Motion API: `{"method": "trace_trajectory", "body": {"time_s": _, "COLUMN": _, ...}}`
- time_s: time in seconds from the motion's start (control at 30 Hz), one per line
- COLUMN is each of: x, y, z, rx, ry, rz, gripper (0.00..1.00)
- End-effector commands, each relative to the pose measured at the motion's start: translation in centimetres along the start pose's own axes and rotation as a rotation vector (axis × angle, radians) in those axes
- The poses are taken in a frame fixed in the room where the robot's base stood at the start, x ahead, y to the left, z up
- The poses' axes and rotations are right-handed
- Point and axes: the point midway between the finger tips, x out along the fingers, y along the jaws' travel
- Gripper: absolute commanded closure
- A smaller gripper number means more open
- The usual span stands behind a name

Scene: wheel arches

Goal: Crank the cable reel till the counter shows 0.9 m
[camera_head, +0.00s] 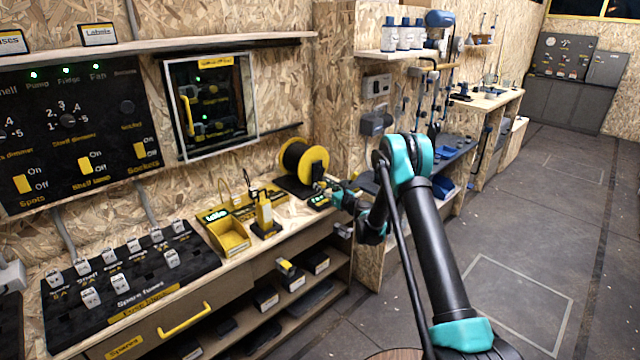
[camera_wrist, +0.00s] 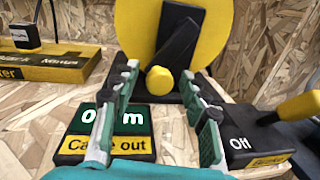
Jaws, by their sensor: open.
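The cable reel (camera_head: 316,158) has a yellow flange and black cable, and stands on the bench. In the wrist view its yellow flange (camera_wrist: 140,30) fills the top. A black crank arm (camera_wrist: 180,38) slopes down across it to a yellow knob (camera_wrist: 160,80). My gripper (camera_wrist: 160,90) is open, with one fingertip on each side of the knob in the picture; I cannot tell whether they touch it. In the head view my gripper (camera_head: 328,188) is beside the reel.
A box with an "Off" label and a yellow lever (camera_wrist: 300,107) is close to the right finger. A yellow tray (camera_head: 229,236) and a charger-like stand (camera_head: 265,222) are on the bench to the left. A wooden panel backs the bench; open floor (camera_head: 540,250) lies to the right.

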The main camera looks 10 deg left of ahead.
Motion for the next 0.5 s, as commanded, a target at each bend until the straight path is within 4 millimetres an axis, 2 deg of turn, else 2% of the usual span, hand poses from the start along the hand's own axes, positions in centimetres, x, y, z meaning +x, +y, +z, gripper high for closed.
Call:
{"method": "trace_trajectory", "body": {"time_s": 0.3, "x": 0.09, "y": 0.05, "z": 0.0, "rx": 0.0, "ry": 0.0, "rz": -0.001, "gripper": 0.55}}
{"method": "trace_trajectory", "body": {"time_s": 0.5, "x": 0.09, "y": 0.04, "z": 0.0, "rx": 0.0, "ry": 0.0, "rz": -0.001, "gripper": 0.8}}
